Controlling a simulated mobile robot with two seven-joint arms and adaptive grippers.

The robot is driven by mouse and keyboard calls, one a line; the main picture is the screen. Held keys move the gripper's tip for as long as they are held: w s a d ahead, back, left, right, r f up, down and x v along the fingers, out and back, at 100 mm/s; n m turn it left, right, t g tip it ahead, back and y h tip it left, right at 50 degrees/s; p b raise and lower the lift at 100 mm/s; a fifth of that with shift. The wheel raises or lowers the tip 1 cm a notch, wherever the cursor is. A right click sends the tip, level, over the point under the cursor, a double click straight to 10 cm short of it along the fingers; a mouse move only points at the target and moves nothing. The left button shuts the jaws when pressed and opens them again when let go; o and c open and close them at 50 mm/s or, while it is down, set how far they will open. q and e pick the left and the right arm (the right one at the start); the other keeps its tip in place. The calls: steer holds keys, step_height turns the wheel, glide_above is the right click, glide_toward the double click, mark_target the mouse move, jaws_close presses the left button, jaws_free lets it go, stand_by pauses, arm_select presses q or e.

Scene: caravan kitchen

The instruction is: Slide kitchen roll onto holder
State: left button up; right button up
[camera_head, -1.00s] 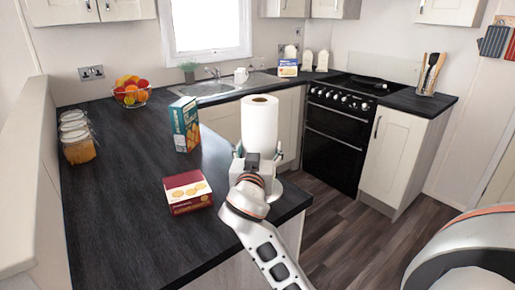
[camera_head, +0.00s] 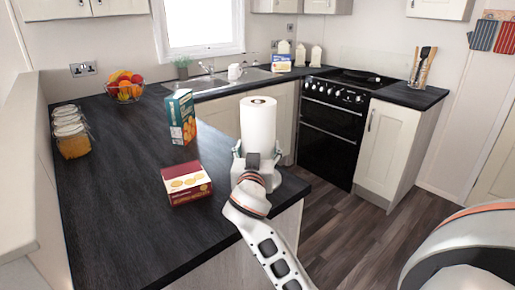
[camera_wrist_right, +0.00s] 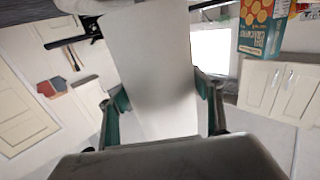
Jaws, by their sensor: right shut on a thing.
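The white kitchen roll (camera_head: 258,122) stands upright in my right gripper (camera_head: 256,158), with the brown hole of its core showing at the top. The gripper is shut around the roll's lower part, near the right front corner of the dark worktop. In the right wrist view the roll (camera_wrist_right: 150,70) lies between the two fingers of the gripper (camera_wrist_right: 162,100). I cannot make out the holder; the roll and gripper hide the worktop behind them. My left gripper is not in view.
A red biscuit box (camera_head: 187,183) lies left of the gripper, and a teal cracker box (camera_head: 181,117) stands behind it. Jars (camera_head: 70,135) and a fruit bowl (camera_head: 125,90) are at the left. The worktop's left front is clear. A black cooker (camera_head: 330,115) stands behind right.

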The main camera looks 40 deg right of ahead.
steer(key=o, duration=1.3)
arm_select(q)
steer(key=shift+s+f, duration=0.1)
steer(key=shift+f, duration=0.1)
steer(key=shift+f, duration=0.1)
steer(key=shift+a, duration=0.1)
arm_select(e)
steer(key=shift+a, duration=0.1)
steer(key=v, duration=1.2)
steer(key=shift+r, duration=0.1)
